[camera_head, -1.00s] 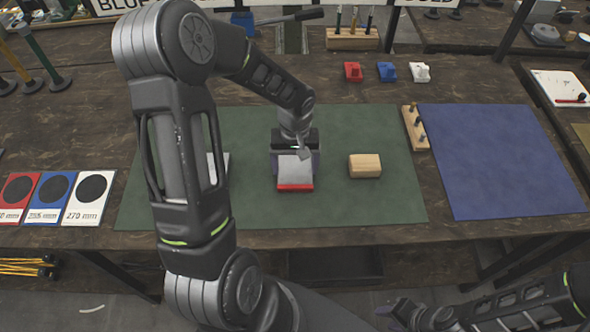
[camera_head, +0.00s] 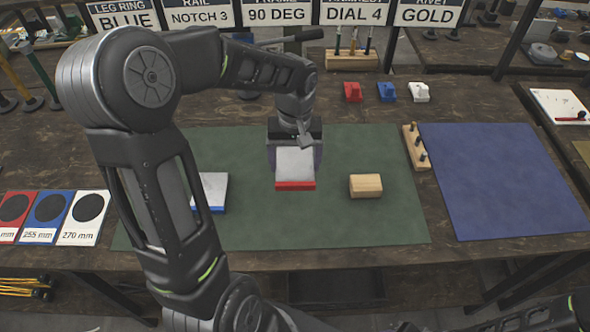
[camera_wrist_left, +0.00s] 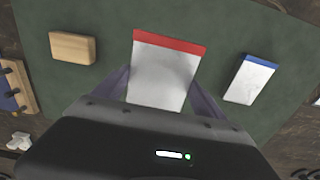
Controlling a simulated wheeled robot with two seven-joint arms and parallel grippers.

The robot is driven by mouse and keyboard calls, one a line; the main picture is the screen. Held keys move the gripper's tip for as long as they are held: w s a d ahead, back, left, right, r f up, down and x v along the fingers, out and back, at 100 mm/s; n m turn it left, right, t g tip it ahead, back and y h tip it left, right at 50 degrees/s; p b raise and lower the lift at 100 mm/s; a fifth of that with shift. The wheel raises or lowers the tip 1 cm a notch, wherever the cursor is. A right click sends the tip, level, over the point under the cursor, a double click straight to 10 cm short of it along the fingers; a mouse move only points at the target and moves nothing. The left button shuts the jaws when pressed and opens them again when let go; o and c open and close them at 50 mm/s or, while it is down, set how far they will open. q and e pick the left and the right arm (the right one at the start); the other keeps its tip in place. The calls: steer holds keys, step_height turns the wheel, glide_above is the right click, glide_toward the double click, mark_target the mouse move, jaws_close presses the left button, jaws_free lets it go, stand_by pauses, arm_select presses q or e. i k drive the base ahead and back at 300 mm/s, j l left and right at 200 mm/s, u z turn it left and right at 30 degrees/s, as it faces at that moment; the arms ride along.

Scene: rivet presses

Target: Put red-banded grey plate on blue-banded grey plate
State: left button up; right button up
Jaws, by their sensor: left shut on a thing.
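The red-banded grey plate (camera_head: 295,166) is held in my left gripper (camera_head: 295,158), which is shut on its sides. It also shows between the fingers in the left wrist view (camera_wrist_left: 163,72), red band facing away. It appears to be held above the green mat. The blue-banded grey plate (camera_head: 213,190) lies on the green mat to the left, partly hidden behind my left arm. In the left wrist view (camera_wrist_left: 250,79) it shows whole at the right, apart from the held plate. My right gripper is not clearly in view.
A wooden block (camera_head: 366,186) lies on the green mat (camera_head: 330,225) right of the held plate. A wooden peg strip (camera_head: 416,147) stands between it and the blue mat (camera_head: 500,180). Red, blue and white cards (camera_head: 50,207) lie at the left. Small coloured blocks (camera_head: 387,92) stand behind.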

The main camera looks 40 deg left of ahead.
mark_target(209, 190)
steer(key=k+j+z, duration=0.4)
steer(key=j, duration=0.4)
steer(key=k+j+z, duration=0.45)
steer(key=k+j, duration=0.2)
